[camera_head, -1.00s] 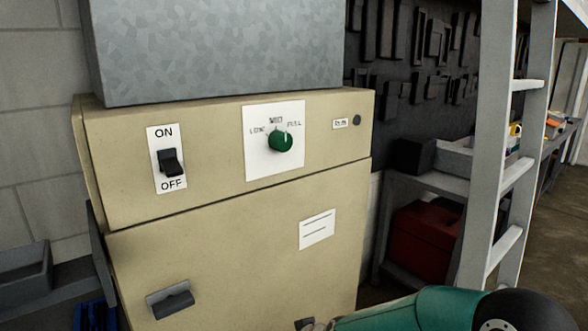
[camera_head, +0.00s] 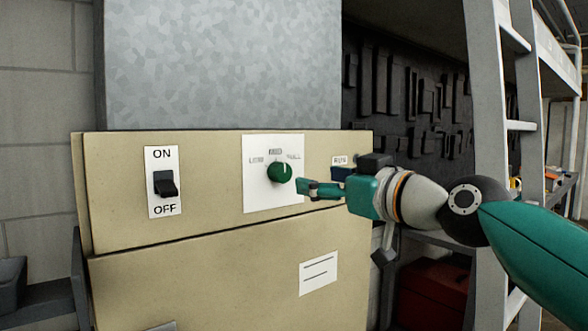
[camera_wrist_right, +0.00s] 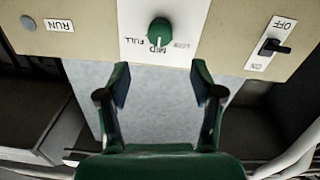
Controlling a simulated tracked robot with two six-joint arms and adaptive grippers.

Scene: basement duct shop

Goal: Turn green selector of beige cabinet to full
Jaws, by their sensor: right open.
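The beige cabinet (camera_head: 215,262) fills the middle of the head view. Its green selector (camera_head: 280,173) sits on a white plate (camera_head: 262,200) marked LOW, MID and FULL. The selector's white mark points up, about at MID. My right gripper (camera_head: 303,188) is just right of the selector in the head view, apart from it. In the right wrist view the picture is upside down; the selector (camera_wrist_right: 160,31) lies beyond the open fingers of my right gripper (camera_wrist_right: 162,78), roughly centred between them, with nothing gripped. My left gripper is not in view.
A black ON/OFF switch (camera_head: 165,184) is left of the selector. A RUN label (camera_head: 340,160) is to its right, partly behind my gripper. A grey metal duct (camera_head: 220,65) rises above the cabinet. A ladder (camera_head: 490,100) and a red box (camera_head: 435,290) are at right.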

